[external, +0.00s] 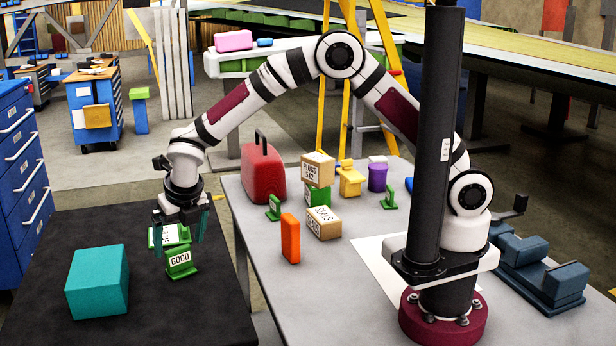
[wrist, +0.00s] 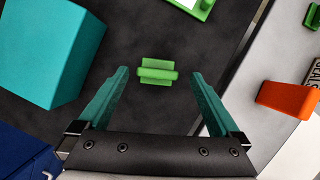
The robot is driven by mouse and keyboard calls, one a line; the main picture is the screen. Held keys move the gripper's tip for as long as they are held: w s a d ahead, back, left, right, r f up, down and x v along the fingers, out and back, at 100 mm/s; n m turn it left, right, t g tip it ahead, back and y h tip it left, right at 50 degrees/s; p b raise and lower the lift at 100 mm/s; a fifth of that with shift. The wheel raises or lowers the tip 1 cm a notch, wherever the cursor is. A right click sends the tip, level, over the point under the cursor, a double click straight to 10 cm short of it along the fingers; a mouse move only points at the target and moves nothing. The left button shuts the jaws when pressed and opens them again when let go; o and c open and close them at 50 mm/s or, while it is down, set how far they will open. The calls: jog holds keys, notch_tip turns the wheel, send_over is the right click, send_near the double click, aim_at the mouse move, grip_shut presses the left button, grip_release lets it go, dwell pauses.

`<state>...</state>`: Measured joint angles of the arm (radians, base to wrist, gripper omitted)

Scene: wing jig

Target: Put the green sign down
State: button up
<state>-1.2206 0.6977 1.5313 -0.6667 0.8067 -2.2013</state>
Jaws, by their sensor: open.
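A green sign (wrist: 157,72) shows from above in the wrist view, upright and edge-on, on or close over the black mat (external: 60,240). My gripper (wrist: 158,73) is open, with one finger on either side of this sign and a gap on both sides. That second sign (external: 180,262), marked GOOD, is on the mat nearer the camera.
A teal block (external: 97,282) is on the mat to the left. The grey table (external: 258,262) at right holds an orange block (external: 290,238), cartons (external: 323,222), a red canister (external: 263,172) and more green signs (external: 274,207). The mat's far left is clear.

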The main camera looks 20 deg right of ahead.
jog(key=v, duration=0.9)
jog(key=w+d+r+m+g+h, duration=0.1)
jog(key=w+d+r+m, duration=0.1)
jog(key=d+m, duration=0.6)
jog(key=w+d+r+m, duration=0.1)
jog(key=w+d+m, duration=0.1)
jog(key=d+m, duration=0.6)
jog(key=w+d+r+m+g+h, duration=0.15)
jog(key=d+m, duration=0.35)
jog(key=d, duration=0.6)
jog(key=s+d+f+m+g+y, duration=0.1)
jog(key=s+d+f+m+y, duration=0.1)
jog(key=s+d+m, duration=1.1)
jog(key=d+m, duration=0.1)
jog(key=m, duration=1.1)
jog(key=shift+s+d+f+g+y, duration=0.15)
jog(key=shift+d+f+g+y, duration=0.05)
jog(key=shift+f+g+y, duration=0.15)
jog(key=c, duration=0.8)
jog(key=shift+o, duration=0.2)
